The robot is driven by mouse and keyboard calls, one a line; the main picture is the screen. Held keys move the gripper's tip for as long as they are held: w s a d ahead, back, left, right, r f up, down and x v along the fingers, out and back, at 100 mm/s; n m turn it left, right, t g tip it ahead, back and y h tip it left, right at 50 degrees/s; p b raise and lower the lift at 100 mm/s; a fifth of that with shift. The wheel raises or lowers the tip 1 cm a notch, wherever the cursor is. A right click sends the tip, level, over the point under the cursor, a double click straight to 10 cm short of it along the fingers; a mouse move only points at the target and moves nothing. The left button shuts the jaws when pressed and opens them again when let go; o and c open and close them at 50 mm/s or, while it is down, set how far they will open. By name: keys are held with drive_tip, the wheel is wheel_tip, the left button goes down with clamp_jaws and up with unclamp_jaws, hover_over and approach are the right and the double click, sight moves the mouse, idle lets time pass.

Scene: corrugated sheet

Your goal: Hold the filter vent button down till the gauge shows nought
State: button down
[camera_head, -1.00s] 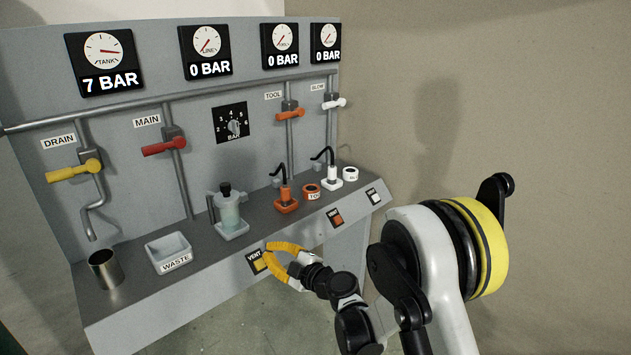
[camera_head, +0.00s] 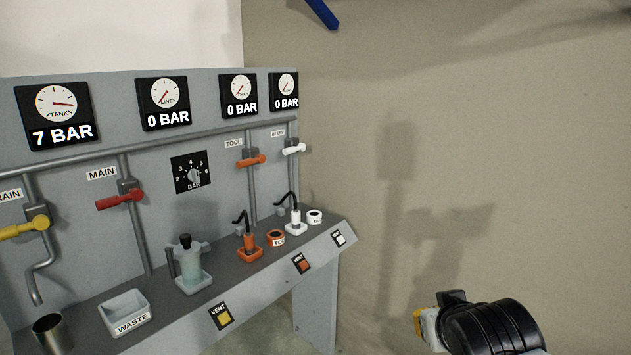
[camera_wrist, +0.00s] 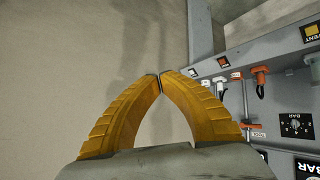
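The yellow vent button (camera_head: 225,318) is on the sloping front edge of the bench, below the clear filter bowl (camera_head: 190,265). Nothing touches it, and its panel reads VENT. The LINE gauge (camera_head: 163,103) reads 0 BAR, as do the two gauges to its right. The TANK gauge (camera_head: 56,117) reads 7 BAR. My gripper (camera_wrist: 161,75) shows in the wrist view with its yellow fingers shut tip to tip and nothing between them. It points at the plain wall, away from the bench buttons.
An orange vent button (camera_head: 301,264) and a white one (camera_head: 338,239) are farther right. The waste tray (camera_head: 125,313) and metal cup (camera_head: 52,336) stand at the left. The red MAIN handle (camera_head: 120,199) and yellow handle (camera_head: 24,228) are on the panel. Space right of the bench is clear.

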drive_tip(key=s+a+f+g+y, duration=0.1)
drive_tip(key=s+f, duration=0.4)
drive_tip(key=s, duration=0.5)
drive_tip(key=shift+s+a+f+m+g+y, duration=0.3)
drive_tip(key=shift+s+a+g+y, duration=0.15)
drive_tip(key=shift+g, duration=0.55)
drive_tip(key=shift+w, duration=0.15)
